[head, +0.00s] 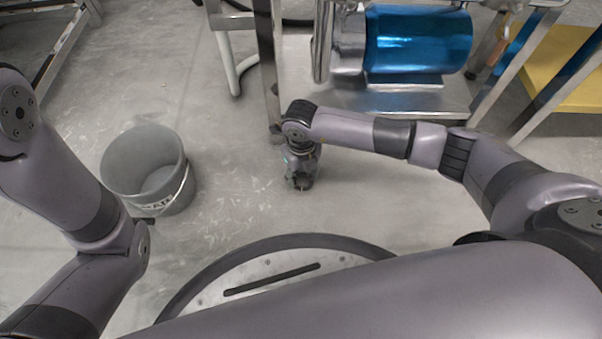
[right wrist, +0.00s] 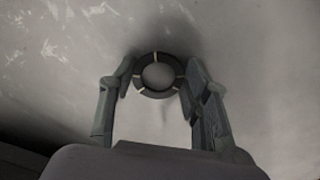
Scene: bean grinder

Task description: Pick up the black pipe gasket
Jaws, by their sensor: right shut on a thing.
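The black pipe gasket (right wrist: 158,93) is a dark ring with a few light marks on it. In the right wrist view it sits between the two fingers of my right gripper (right wrist: 160,82), which is shut on it at its left and right sides. Grey floor shows through the ring. In the head view my right gripper (head: 302,183) points down at the floor near the middle, and the gasket cannot be made out there.
A grey bucket (head: 146,166) stands on the floor at the left. A metal frame with a blue motor (head: 418,40) stands at the back, close beyond my right arm. A yellow surface (head: 562,70) is at the right. The floor between bucket and right gripper is clear.

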